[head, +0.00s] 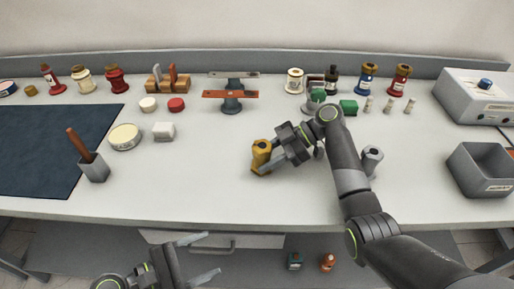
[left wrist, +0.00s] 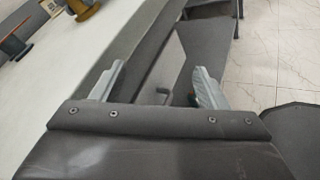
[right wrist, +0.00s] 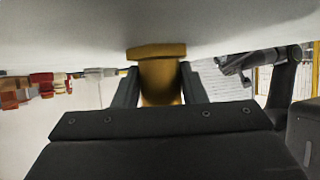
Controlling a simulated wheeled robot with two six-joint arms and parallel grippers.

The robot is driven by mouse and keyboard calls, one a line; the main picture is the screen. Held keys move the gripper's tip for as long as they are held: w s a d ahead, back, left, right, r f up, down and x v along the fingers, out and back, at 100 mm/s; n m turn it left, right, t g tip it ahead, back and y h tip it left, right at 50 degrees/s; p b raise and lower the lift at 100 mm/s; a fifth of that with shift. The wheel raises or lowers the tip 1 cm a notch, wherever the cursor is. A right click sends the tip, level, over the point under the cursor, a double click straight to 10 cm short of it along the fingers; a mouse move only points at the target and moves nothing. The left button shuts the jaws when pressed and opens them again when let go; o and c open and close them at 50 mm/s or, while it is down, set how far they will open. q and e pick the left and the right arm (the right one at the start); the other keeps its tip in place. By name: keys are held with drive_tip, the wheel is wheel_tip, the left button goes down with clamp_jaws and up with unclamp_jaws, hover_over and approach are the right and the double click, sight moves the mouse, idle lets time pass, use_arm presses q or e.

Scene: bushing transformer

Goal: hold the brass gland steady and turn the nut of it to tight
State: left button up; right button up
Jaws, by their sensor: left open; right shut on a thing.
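The brass gland (head: 261,156) stands on the white bench near the middle of the head view. My right gripper (head: 272,155) reaches it from the right and is shut on it. In the right wrist view the gland (right wrist: 160,82) sits between the two dark fingers, with its wider hexagonal end against the bench. My left gripper (head: 212,258) is open and empty, in front of the bench's front edge and away from the gland. In the left wrist view its two fingers (left wrist: 153,85) stand wide apart with nothing between them. I cannot tell how tight the nut is.
A dark blue mat (head: 50,150) lies at the left, with a grey holder (head: 94,169) on its right edge. A grey bin (head: 482,170) stands at the right. Jars, bushings and small parts line the back. The bench (head: 200,195) is clear left of the gland.

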use_arm(q)
wheel_tip(320, 180, up, 6)
drive_tip(key=n+h, duration=0.2)
drive_tip(key=n+t, duration=0.3)
drive_tip(key=n, duration=0.2)
approach(254, 151)
drive_tip(key=shift+s+a+r, duration=0.1)
drive_tip(key=shift+s+a, duration=0.25)
drive_tip(key=shift+s, duration=0.2)
drive_tip(key=shift+w+d+r, duration=0.1)
drive_tip(key=shift+w+d, duration=0.35)
drive_tip(key=x, duration=1)
drive_tip(key=shift+w+d, duration=0.25)
drive_tip(key=shift+w, duration=0.1)
drive_tip(key=c, duration=1)
